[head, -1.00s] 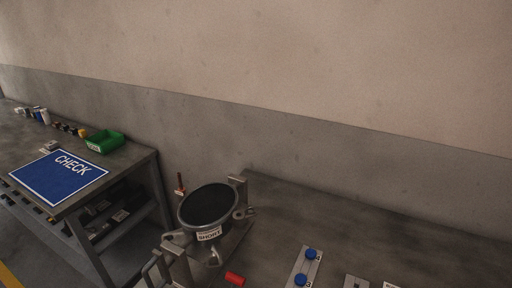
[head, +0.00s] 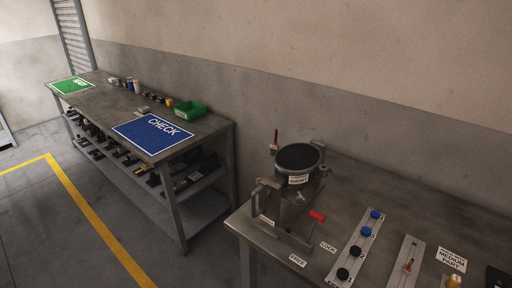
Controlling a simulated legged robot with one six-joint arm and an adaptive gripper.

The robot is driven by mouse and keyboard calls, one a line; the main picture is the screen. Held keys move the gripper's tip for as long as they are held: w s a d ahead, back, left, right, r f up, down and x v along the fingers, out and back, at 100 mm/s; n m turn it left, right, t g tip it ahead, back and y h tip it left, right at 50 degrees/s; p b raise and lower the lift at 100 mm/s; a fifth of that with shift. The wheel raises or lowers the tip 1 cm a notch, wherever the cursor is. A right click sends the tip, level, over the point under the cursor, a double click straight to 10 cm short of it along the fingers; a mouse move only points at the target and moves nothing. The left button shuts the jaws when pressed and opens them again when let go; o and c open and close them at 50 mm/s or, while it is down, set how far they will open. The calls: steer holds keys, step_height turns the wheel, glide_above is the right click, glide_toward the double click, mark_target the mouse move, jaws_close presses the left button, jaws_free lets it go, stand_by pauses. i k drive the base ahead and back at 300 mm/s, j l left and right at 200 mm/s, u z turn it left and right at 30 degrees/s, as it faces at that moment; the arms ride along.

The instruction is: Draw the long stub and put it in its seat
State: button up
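My gripper is not in view. I cannot tell any part as the long stub or its seat. A round dark pot (head: 298,157) on a metal fixture, with a label that seems to read SHORT, stands at the left end of the near bench. A red handle (head: 317,216) sticks out at its base, near the labels LOCK (head: 328,247) and FREE (head: 297,260). To the right is a pale strip (head: 360,247) with blue and black knobs.
The near bench (head: 390,190) is bare behind the plates. A yellow piece (head: 453,282) and a MEDIUM PART label (head: 452,259) lie at the lower right. A far bench holds a blue CHECK mat (head: 152,132), a green bin (head: 190,110) and a green mat (head: 72,86). Floor lies between.

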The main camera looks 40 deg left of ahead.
mark_target(274, 145)
steer(key=l+u, duration=0.15)
steer(key=u, duration=1.35)
steer(key=i+l+u, duration=0.25)
steer(key=i+l, duration=0.2)
steer(key=l, duration=0.25)
steer(key=k, duration=0.5)
steer(key=i+j+u, duration=0.1)
steer(key=j+u, duration=0.3)
steer(key=i+j+u, duration=0.2)
steer(key=j+u, duration=0.2)
steer(key=i+j+u, duration=0.2)
steer(key=u, duration=0.15)
steer(key=i+j, duration=0.3)
steer(key=i, duration=0.2)
steer(key=i+z, duration=0.2)
steer(key=z, duration=0.2)
steer(key=i+z, duration=0.45)
steer(key=z, duration=0.3)
